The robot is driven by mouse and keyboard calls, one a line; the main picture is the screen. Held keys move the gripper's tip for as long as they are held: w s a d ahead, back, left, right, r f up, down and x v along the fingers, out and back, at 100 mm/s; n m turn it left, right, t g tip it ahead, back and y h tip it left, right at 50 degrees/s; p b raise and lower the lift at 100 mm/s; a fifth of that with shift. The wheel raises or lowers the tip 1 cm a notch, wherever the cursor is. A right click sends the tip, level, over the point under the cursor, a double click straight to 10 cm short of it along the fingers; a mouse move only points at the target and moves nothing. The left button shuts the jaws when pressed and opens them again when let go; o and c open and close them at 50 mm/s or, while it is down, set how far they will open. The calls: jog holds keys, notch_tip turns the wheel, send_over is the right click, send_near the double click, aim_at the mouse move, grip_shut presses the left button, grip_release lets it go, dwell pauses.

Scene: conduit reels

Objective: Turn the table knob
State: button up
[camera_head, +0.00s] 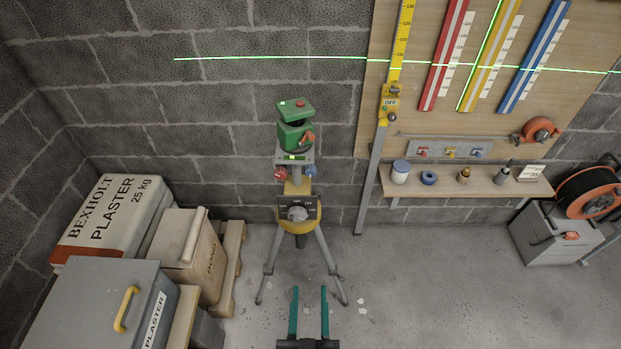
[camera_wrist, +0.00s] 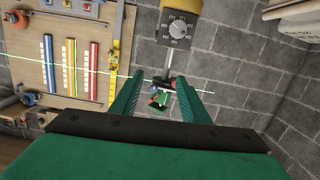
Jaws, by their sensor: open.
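The table knob (camera_head: 297,213) is a round grey dial on a dark plate with white markings, set on the yellow head of a grey tripod (camera_head: 301,255). A green laser level (camera_head: 295,128) stands above it on a small platform. In the wrist view the knob (camera_wrist: 178,30) shows near the top, beyond my fingers, with the scene upside down. My gripper (camera_head: 309,290) has two green fingers, apart and empty, in front of and below the knob in the head view. It also fills the lower wrist view (camera_wrist: 161,97). It does not touch the knob.
Plaster bags (camera_head: 112,215) and a grey box (camera_head: 95,305) are stacked at the left. A wooden board (camera_head: 550,95) with coloured rulers and a shelf (camera_head: 440,185) is on the right wall. The floor right of the tripod is clear.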

jog(key=w+r, duration=0.6)
jog(key=w, duration=0.4)
jog(key=n+t, duration=0.1)
send_near(311, 174)
jog(key=w, duration=0.8)
jog(key=shift+w+f, duration=0.2)
jog(key=shift+w, duration=0.05)
grip_shut()
jog(key=shift+n, duration=0.3)
